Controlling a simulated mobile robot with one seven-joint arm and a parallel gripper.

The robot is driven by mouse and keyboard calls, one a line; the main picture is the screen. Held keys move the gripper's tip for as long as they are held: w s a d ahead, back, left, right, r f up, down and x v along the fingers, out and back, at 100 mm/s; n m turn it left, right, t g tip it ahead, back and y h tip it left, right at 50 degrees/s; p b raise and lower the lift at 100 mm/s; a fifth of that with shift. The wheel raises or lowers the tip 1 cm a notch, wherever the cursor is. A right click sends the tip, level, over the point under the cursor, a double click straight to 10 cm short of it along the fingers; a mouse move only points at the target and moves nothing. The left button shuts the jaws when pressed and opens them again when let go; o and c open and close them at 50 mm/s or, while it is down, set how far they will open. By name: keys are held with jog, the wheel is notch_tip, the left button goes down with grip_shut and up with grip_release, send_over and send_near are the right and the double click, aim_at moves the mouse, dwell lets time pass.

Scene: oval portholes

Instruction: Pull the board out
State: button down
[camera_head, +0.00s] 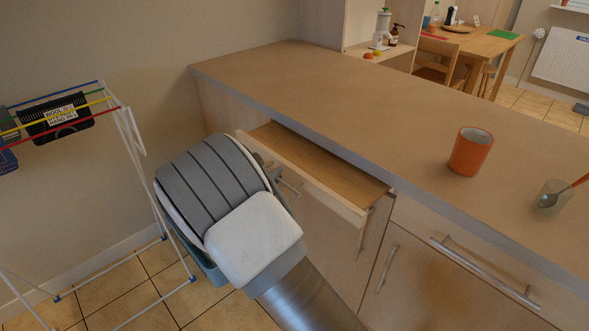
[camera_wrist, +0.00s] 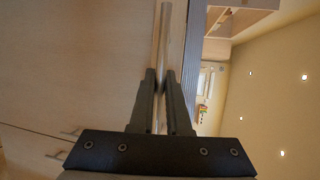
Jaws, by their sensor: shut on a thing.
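The board (camera_head: 318,160) is a wooden panel with a pale front, sticking partly out of the cabinet below the worktop. Its bare wooden top shows in the head view. My gripper (camera_wrist: 161,76) is shut on a long thin bar (camera_wrist: 164,35) at the front of the board, which looks like its handle. In the head view my white and grey wrist covers the left part of the front and most of the fingers.
The worktop (camera_head: 330,95) above holds an orange cup (camera_head: 471,152) and a glass with a spoon (camera_head: 553,196). A drying rack (camera_head: 130,135) stands close at left. A closed drawer handle (camera_head: 485,270) sticks out at right.

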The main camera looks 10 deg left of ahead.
jog(key=shift+s+a, duration=0.7)
jog(key=shift+s, duration=0.25)
jog(key=shift+s+a, duration=0.7)
jog(key=shift+s, duration=0.2)
jog(key=c, duration=1.2)
grip_release()
jog(key=shift+o, duration=0.2)
jog(key=p+v, duration=0.2)
jog(key=v, duration=1.5)
jog(key=shift+s, duration=0.2)
jog(key=shift+w+r, duration=0.1)
